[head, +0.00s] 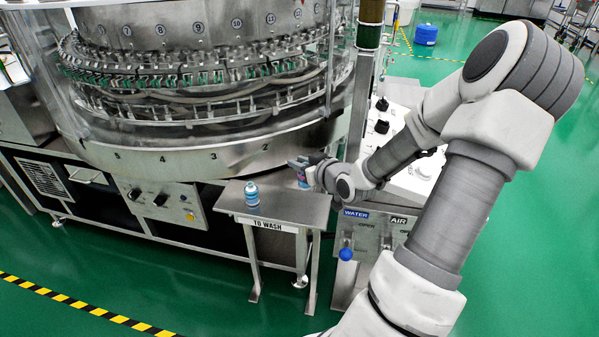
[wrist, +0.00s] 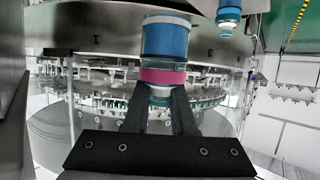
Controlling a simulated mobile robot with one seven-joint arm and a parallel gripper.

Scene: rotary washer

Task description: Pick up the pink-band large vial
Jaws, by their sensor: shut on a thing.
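The pink-band large vial (wrist: 166,42) has a blue body, a pink band and a pale neck. It fills the upper middle of the wrist view, where the picture seems upside down. My gripper (wrist: 160,100) is shut on the vial near its neck, with one dark finger on each side. In the head view my gripper (head: 300,164) is over the right side of the small table, and a little of the vial (head: 303,181) shows below it. I cannot tell whether the vial's base touches the table.
A second blue vial (head: 252,194) stands on the left of the metal table (head: 285,215) marked TO WASH. The rotary washer (head: 200,155) rises close behind the table. A control panel (head: 405,165) is to the right. Green floor (head: 215,290) is open in front.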

